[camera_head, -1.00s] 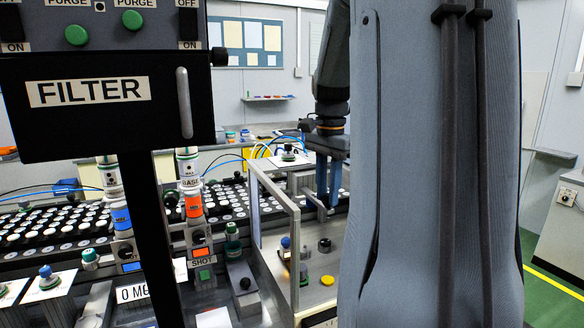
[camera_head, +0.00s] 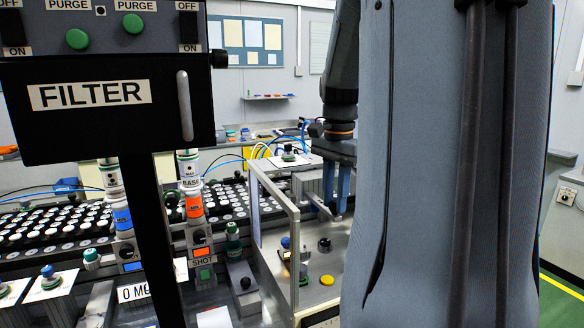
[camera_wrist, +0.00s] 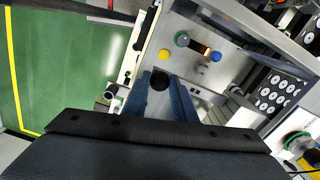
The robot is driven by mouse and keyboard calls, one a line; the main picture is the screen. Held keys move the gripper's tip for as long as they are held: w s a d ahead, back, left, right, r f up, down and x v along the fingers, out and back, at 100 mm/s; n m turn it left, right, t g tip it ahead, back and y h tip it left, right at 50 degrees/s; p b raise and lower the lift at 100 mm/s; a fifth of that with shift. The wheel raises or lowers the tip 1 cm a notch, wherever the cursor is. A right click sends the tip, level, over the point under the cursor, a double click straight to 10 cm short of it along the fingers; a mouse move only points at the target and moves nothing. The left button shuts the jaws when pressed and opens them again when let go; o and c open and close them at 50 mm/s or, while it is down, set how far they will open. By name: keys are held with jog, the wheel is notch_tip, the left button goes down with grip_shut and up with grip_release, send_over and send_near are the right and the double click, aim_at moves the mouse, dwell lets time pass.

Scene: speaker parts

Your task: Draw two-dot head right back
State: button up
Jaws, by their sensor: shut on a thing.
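My gripper (camera_head: 337,208) points down with two blue fingers over the bench fixture. The fingers close about a grey bar (camera_head: 321,211) that juts out from a grey block (camera_head: 306,186). The grip itself is largely hidden by the fingers.
A clear upright panel (camera_head: 276,215) stands left of the gripper. On the plate are a black knob (camera_head: 324,244), a yellow button (camera_head: 327,281) and a blue-topped post (camera_head: 285,242). The FILTER box (camera_head: 105,105) blocks the near left. Racks of white-topped parts (camera_head: 50,225) lie behind.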

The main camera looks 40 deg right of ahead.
jog(key=s+a+p, duration=0.3)
jog(key=s+p, duration=0.2)
jog(key=s, duration=0.9)
jog(key=shift+s+a, duration=0.2)
jog(key=shift+a, duration=0.05)
jog(key=o, duration=1.1)
dwell(1.7)
